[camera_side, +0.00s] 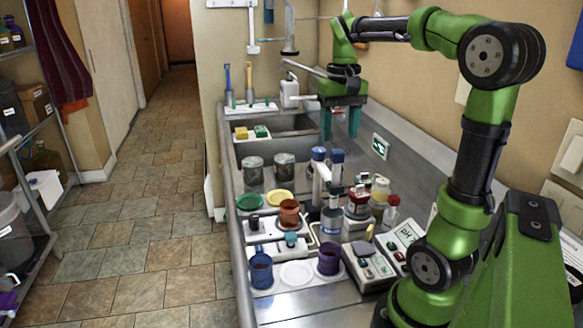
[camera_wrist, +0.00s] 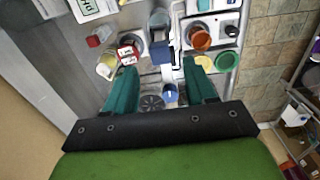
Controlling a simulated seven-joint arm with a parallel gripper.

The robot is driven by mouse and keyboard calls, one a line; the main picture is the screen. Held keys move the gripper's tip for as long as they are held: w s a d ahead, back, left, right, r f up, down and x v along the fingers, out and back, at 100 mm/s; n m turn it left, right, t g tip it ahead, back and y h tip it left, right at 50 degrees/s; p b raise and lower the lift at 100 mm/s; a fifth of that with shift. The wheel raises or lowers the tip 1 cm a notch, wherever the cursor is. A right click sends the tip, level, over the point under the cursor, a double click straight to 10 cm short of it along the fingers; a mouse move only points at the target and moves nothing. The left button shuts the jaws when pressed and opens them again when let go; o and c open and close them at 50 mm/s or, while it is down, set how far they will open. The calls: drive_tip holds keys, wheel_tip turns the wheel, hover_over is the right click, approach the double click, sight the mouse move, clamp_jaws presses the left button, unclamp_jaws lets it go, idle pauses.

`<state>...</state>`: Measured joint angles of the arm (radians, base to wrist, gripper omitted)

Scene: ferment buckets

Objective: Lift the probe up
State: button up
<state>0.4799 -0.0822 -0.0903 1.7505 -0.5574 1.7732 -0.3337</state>
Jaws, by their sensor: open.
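My gripper (camera_side: 341,136) hangs over the steel counter with its two teal fingers pointing down, apart and empty. In the wrist view the open fingers (camera_wrist: 159,68) frame part of the counter. I cannot single out the probe for certain. A blue-topped upright piece (camera_side: 318,155) stands by a white stand, with a blue-capped bottle (camera_side: 337,157) beside it, both below and in front of the gripper. In the wrist view a dark blue block (camera_wrist: 160,52) lies beyond the fingertips, and a small blue-topped item (camera_wrist: 170,93) shows between the fingers. A pH meter (camera_side: 406,236) lies at the right.
Orange (camera_side: 289,212), blue (camera_side: 261,270) and purple (camera_side: 329,258) cups stand near the front. Green (camera_side: 249,201) and yellow (camera_side: 279,198) dishes and two grey cans (camera_side: 252,170) are at the left. Several bottles crowd the right. A sink (camera_side: 290,128) lies behind.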

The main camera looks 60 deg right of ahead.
wheel_tip(320, 180, up, 12)
drive_tip(key=shift+r, duration=0.25)
idle(0.7)
